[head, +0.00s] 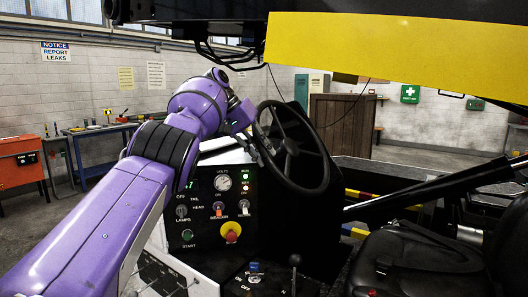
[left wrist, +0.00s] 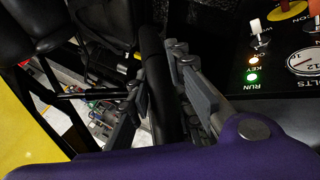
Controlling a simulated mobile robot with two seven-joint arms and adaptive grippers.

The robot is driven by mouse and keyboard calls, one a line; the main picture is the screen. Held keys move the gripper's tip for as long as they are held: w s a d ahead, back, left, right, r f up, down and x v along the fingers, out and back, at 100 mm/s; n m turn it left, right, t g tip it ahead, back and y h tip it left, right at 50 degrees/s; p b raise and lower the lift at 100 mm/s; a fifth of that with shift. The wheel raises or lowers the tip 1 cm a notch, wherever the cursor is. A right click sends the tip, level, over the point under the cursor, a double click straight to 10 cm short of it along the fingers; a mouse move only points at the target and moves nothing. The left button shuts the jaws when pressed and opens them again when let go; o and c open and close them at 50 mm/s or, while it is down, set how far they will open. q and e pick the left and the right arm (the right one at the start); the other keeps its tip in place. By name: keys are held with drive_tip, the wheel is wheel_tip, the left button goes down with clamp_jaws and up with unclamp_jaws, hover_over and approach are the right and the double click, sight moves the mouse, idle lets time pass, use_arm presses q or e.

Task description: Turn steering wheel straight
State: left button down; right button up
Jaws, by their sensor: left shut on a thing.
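The black steering wheel (head: 289,146) stands tilted behind the control panel, near the middle of the head view. My left gripper (head: 262,146) is at the left side of its rim, and my purple arm partly hides it in the head view. In the left wrist view, the dark rim (left wrist: 158,85) runs between the two grey fingers of the left gripper (left wrist: 160,95), which are shut on it. My right gripper is not in view.
The control panel (head: 205,215) with a gauge, switches and a red-yellow button sits just left of the wheel. A black seat (head: 425,255) is at lower right. A yellow beam (head: 400,50) hangs overhead. A lever (head: 295,262) stands below the wheel.

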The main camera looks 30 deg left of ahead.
use_arm(q)
drive_tip(key=c, duration=1.6)
unclamp_jaws()
drive_tip(key=shift+r, duration=0.1)
drive_tip(key=shift+s+a+r, duration=0.25)
drive_tip(key=shift+a+r, duration=0.15)
drive_tip(key=shift+r, duration=0.1)
drive_tip(key=s+a, duration=0.8)
drive_tip(key=shift+s+a, duration=0.1)
drive_tip(key=shift+s, duration=0.1)
